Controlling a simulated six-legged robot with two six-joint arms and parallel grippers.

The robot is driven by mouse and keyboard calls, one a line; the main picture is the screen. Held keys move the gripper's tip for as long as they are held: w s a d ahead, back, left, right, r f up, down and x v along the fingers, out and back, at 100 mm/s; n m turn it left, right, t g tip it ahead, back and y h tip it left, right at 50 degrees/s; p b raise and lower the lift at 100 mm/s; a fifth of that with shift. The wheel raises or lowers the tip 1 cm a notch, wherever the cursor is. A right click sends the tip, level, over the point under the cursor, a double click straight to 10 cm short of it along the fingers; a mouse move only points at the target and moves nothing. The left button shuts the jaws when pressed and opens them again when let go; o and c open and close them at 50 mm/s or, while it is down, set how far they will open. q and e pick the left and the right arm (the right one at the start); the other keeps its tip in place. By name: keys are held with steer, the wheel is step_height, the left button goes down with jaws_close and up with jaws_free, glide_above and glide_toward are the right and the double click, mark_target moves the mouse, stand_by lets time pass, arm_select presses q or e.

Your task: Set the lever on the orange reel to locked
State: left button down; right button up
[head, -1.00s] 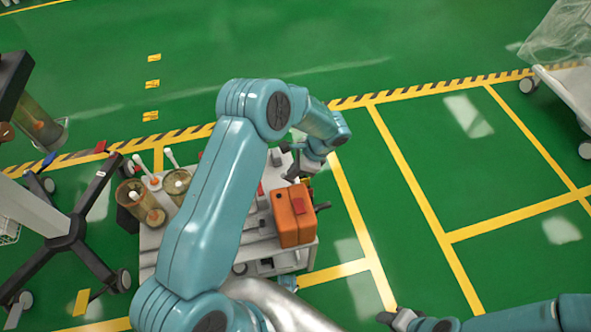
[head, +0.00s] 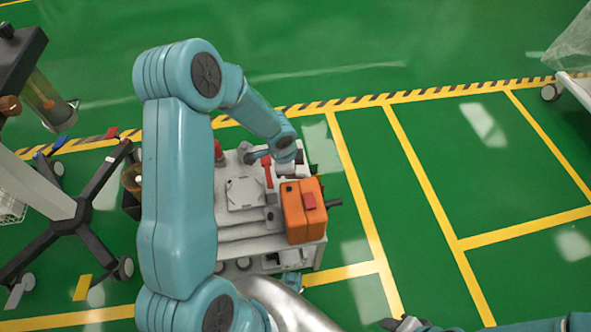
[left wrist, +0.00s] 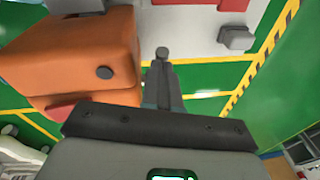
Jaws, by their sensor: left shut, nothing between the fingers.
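The orange reel (head: 293,216) is a boxy orange body at the right side of the cart top. It has a red piece (head: 309,201) on it and a dark bar (head: 334,203) sticking out to the right. I cannot tell which part is the lever or how it is set. In the left wrist view the orange reel (left wrist: 60,55) fills the upper left, with a dark round knob (left wrist: 105,72). My left gripper (head: 256,158) is beyond the reel, mostly hidden by its wrist; its shut, empty fingers (left wrist: 163,60) show beside the reel. My right gripper (head: 392,324) is cut off by the bottom edge.
The white cart (head: 230,232) bears a grey square plate (head: 246,194) and a red-handled item (head: 267,171). A dark-legged stand (head: 75,225) is at left. Another wheeled cart (head: 575,90) is at the upper right. Green floor right of the cart is clear.

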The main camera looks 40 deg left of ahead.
arm_select(q)
steer(key=shift+s+a+f+b, duration=0.25)
steer(key=shift+f+b, duration=0.15)
steer(key=shift+b, duration=0.05)
steer(key=shift+s+a+f+b, duration=0.2)
steer(key=shift+s+f+b, duration=0.05)
steer(key=shift+f+b, duration=0.2)
arm_select(e)
steer(key=shift+f, duration=1.1)
arm_select(q)
steer(key=shift+s, duration=0.1)
arm_select(e)
steer(key=shift+f, duration=0.1)
arm_select(q)
steer(key=shift+r+p, duration=0.4)
steer(key=shift+r, duration=0.1)
steer(key=s+r+p, duration=0.2)
steer(key=r+p, duration=0.1)
steer(key=r, duration=0.3)
steer(key=s+a+r+p, duration=0.1)
steer(key=s+r+p, duration=0.1)
steer(key=r, duration=0.4)
steer(key=shift+p, duration=0.55)
arm_select(e)
step_height(320, 180, up, 7)
steer(key=s, duration=0.1)
steer(key=shift+s+a, duration=0.15)
steer(key=shift+a, duration=0.2)
